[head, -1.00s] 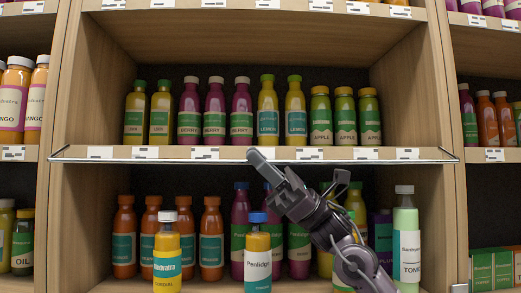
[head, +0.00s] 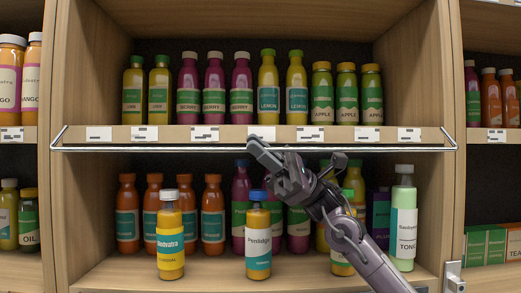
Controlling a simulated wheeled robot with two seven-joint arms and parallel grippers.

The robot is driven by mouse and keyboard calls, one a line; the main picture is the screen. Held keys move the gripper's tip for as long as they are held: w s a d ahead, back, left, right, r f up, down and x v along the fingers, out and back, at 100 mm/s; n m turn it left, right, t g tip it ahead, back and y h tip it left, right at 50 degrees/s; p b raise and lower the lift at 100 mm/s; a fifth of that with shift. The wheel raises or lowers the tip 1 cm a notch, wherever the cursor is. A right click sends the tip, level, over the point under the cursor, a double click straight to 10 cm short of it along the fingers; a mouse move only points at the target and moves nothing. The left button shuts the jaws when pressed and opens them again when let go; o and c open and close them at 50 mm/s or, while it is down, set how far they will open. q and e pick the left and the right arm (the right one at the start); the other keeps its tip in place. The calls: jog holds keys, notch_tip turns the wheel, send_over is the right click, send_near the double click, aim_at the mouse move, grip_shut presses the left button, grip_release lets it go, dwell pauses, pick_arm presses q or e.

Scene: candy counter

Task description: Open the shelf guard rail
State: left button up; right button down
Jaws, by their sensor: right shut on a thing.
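The shelf guard rail (head: 180,149) is a thin metal bar across the front of the middle shelf. It hangs a little below the shelf's front edge (head: 245,133) and its price labels, and bent arms at both ends slope up to the side posts. My right gripper (head: 258,143) is shut on the rail near its middle, its arm coming from the lower right. The fingers hide a short piece of the rail. My left gripper is not in view.
Juice bottles (head: 215,88) stand in a row on the middle shelf behind the rail. Bottles also stand on the lower shelf, including a blue-capped one (head: 258,235) just below my gripper and a white-capped green one (head: 403,215) right of my forearm.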

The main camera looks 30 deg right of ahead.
jog(key=c, duration=1.5)
grip_release()
jog(key=shift+t, duration=0.3)
